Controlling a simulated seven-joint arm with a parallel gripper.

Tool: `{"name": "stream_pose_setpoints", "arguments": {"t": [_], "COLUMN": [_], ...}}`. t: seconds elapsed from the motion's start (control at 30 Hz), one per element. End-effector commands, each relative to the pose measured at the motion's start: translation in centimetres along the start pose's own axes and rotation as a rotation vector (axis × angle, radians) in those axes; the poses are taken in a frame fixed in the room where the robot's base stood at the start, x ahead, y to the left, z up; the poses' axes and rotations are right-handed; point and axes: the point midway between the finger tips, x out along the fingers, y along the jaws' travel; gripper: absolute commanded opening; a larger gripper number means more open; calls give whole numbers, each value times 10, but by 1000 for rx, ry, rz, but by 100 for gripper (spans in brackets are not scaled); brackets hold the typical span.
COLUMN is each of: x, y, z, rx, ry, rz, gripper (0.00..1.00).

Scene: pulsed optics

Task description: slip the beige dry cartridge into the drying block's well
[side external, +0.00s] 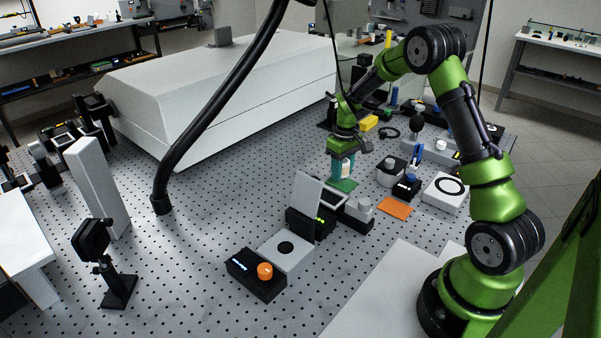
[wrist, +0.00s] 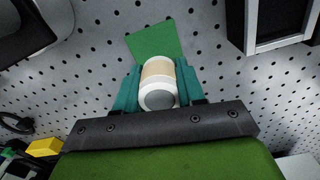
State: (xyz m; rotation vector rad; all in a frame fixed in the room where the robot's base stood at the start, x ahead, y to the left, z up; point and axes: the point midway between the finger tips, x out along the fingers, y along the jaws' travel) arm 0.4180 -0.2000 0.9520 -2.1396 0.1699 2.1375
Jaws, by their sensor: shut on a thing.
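My gripper (side external: 343,172) has teal fingers shut on the beige cartridge (wrist: 158,71), which has a white end cap facing the wrist camera. In the side view the cartridge (side external: 346,166) shows small and pale between the fingers, over or close beside a green mat (side external: 347,185). The mat (wrist: 153,40) also shows just beyond the cartridge in the wrist view. I cannot tell whether the cartridge touches it.
A grey plate with a dark round spot (side external: 285,247) lies beside a black box with an orange knob (side external: 264,271). A white box with a black ring (side external: 447,191) and an orange mat (side external: 396,207) are to the right. The perforated table is clear at centre left.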

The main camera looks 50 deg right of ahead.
Motion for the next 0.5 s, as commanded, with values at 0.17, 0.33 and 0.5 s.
{"name": "stream_pose_setpoints", "arguments": {"t": [0.17, 0.33, 0.5], "x": [-10, -18, -27], "y": [0, 0, 0], "z": [0, -1, -1], "rx": [0, -1, -2], "ry": [2, 2, 2], "rz": [1, 2, 2], "gripper": [2, 2, 2]}}
